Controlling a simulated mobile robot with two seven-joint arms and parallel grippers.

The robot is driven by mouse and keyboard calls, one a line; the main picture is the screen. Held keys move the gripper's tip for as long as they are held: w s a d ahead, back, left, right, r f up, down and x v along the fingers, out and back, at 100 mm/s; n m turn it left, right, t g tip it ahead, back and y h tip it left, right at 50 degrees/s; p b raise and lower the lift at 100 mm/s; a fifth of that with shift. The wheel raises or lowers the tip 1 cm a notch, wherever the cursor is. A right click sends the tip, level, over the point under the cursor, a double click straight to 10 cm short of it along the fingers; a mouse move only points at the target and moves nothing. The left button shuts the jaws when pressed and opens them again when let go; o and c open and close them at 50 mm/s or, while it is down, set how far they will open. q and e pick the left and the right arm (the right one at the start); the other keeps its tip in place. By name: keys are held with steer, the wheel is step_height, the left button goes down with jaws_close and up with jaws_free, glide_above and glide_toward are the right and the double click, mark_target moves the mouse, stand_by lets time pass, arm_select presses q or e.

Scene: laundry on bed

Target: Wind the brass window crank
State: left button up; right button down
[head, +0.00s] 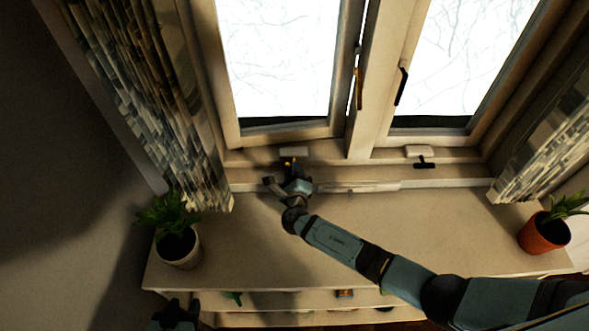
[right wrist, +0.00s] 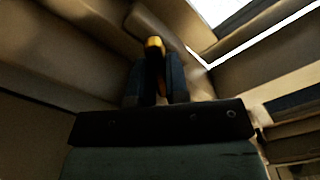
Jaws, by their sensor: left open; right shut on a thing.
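The brass crank shows in the right wrist view as a gold knob (right wrist: 154,43) between the two dark fingers. My right gripper (right wrist: 157,78) is shut on it. In the head view my right gripper (head: 293,170) is at the sill under the left window pane, just below a pale crank housing (head: 293,152); the gripper hides most of the crank there. My left gripper (head: 176,314) is open and empty at the bottom left, low in front of the shelf unit and far from the window.
A second, dark crank (head: 425,162) sits under the right pane. A white-potted plant (head: 178,248) and a terracotta-potted plant (head: 538,233) stand at the ends of the shelf top (head: 400,230). Curtains (head: 165,110) hang at both sides. The middle shelf top is otherwise clear.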

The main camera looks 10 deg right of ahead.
steer(key=n, duration=0.6)
steer(key=shift+w+r, duration=0.1)
steer(key=shift+r, duration=0.1)
steer(key=shift+n, duration=0.4)
steer(key=c, duration=1.1)
jaws_free()
steer(key=shift+f, duration=0.1)
steer(key=shift+s+a+f, duration=0.1)
steer(key=shift+s+f, duration=0.05)
steer(key=shift+s, duration=0.35)
steer(key=s, duration=0.4)
steer(key=s+a+b, duration=0.1)
steer(key=s, duration=0.3)
steer(key=s+a, duration=0.1)
steer(key=s, duration=0.3)
steer(key=shift+s+a+b, duration=0.25)
steer(key=shift+s+b, duration=0.05)
steer(key=shift+b, duration=0.05)
